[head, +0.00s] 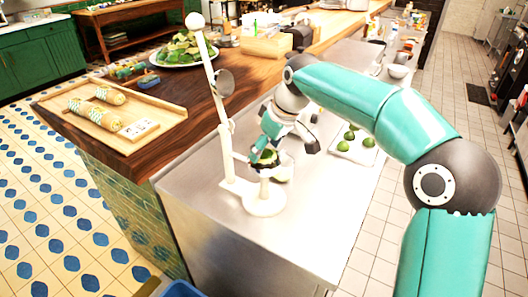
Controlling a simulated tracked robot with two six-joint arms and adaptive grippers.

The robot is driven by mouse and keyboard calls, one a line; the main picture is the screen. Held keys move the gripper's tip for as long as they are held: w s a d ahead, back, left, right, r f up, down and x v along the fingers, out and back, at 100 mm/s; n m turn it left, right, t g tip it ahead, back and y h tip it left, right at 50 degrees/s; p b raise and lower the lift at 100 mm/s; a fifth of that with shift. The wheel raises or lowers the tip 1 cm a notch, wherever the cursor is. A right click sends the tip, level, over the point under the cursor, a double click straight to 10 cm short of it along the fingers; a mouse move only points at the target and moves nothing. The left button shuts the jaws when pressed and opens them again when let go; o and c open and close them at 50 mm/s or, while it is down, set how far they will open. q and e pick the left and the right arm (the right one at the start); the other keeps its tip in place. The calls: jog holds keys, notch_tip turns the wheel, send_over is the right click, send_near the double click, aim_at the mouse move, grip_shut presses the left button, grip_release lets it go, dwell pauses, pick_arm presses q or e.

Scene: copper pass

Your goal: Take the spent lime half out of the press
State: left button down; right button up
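The white press (264,203) stands on the steel counter, its long lever (212,85) raised with a ball knob at the top. A dark round part (225,83) hangs on the lever. A green lime half (266,157) shows at the press's cup. My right gripper (262,158) reaches down over the cup, its fingers at the lime half. The fingers partly hide the lime, and I cannot tell whether they grip it. My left gripper is not in view.
A pale container (283,170) stands just behind the press. A white tray (352,152) with several limes lies to the right. The steel counter's front is clear.

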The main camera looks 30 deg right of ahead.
jog(key=c, duration=0.5)
jog(key=shift+o, duration=0.2)
jog(key=shift+r, duration=0.15)
